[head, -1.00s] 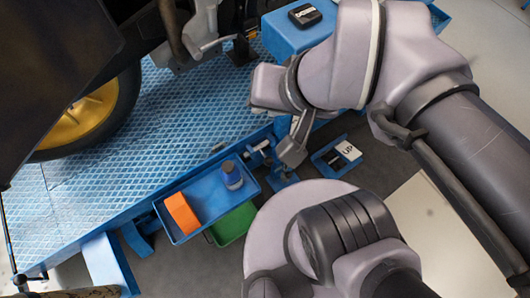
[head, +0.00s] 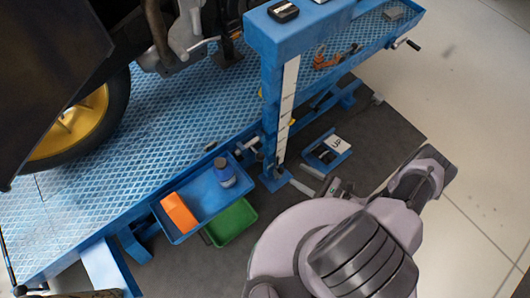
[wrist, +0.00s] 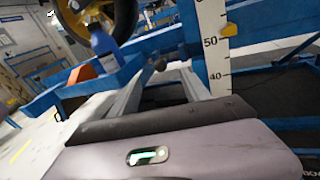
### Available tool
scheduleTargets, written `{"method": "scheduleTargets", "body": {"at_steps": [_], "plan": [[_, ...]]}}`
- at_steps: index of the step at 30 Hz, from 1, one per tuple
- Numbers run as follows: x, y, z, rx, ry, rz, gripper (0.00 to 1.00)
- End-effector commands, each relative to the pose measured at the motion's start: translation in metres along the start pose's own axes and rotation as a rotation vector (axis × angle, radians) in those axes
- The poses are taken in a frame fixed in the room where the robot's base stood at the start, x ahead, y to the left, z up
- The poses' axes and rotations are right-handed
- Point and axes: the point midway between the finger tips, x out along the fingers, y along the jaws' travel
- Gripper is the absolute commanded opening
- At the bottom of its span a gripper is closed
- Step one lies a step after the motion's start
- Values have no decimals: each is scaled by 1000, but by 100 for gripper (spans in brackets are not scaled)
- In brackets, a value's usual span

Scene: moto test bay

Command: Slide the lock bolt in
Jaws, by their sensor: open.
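A small grey metal bolt with a dark end (head: 249,146), which looks like the lock bolt, is on the side of the blue lift next to the post. In the wrist view a dark round knob (wrist: 160,65) shows just beyond and between my fingertips. I cannot tell how far the bolt is in. My gripper (head: 312,184) is low in front of the post, to the right of and below the bolt in the head view. Its two grey fingers (wrist: 164,78) are apart with nothing between them, and no contact shows.
A blue post with a white scale (head: 287,100) stands beside the bolt. A blue tray (head: 205,185) holds an orange block (head: 180,213) and a blue bottle (head: 225,170). A green tray (head: 232,222) sits below. A pedal marked UP (head: 327,152) is on the floor.

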Motion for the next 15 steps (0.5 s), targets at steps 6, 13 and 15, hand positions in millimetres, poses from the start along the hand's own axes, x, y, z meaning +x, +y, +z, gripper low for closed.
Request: {"method": "scheduleTargets", "body": {"at_steps": [6, 13, 15], "plan": [[12, 23, -32, 80, -56, -114, 55], [68, 20, -30, 79, -53, -101, 55], [88, 18, -28, 79, -52, -100, 55]]}}
